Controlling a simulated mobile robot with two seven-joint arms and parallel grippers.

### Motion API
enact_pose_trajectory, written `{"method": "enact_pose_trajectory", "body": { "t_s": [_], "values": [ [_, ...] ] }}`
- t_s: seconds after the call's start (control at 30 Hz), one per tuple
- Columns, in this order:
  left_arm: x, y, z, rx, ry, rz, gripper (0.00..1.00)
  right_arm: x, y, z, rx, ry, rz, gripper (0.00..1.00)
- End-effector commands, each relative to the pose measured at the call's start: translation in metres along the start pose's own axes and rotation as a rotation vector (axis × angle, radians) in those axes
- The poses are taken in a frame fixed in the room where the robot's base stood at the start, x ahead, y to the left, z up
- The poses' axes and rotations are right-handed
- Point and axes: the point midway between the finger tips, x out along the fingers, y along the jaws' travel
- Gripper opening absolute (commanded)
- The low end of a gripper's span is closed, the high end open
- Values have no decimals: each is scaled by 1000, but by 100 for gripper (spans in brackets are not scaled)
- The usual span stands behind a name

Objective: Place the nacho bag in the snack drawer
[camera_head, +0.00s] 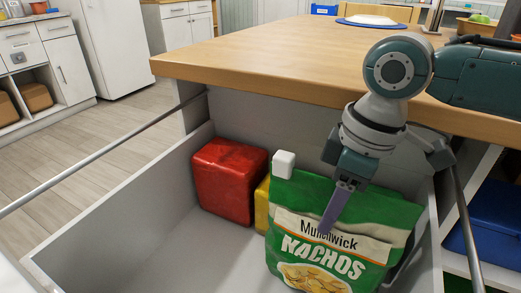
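The green nacho bag (345,243) stands roughly upright inside the open drawer (118,232), toward its right side. Its lower part runs out of the picture. My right gripper (352,222) reaches down from above at the bag. One purple finger lies across the bag's front, over the label. The jaws look spread wide, and the other fingertip is hidden behind the bag. My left gripper is not in view.
A red package (229,181) sits at the back of the drawer, with a yellow item (262,204) partly hidden beside the bag. A small white block (284,164) shows above the yellow item. The drawer's left floor is clear. A wooden countertop (270,55) overhangs the drawer's back.

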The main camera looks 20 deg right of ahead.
Motion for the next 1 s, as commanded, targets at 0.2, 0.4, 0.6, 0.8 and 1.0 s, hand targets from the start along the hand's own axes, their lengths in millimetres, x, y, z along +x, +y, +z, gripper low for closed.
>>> {"method": "enact_pose_trajectory", "body": {
  "t_s": [0.2,0.4,0.6,0.8,1.0],
  "values": [
    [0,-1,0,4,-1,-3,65,0,0,0,0,0,0,69],
    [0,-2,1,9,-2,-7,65,0,0,0,0,0,0,69],
    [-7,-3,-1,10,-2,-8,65,-16,1,-1,-1,2,1,69],
    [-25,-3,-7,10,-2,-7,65,-61,1,-2,-1,3,2,69],
    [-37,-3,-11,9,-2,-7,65,-102,1,-1,-1,1,2,69]
  ]
}}
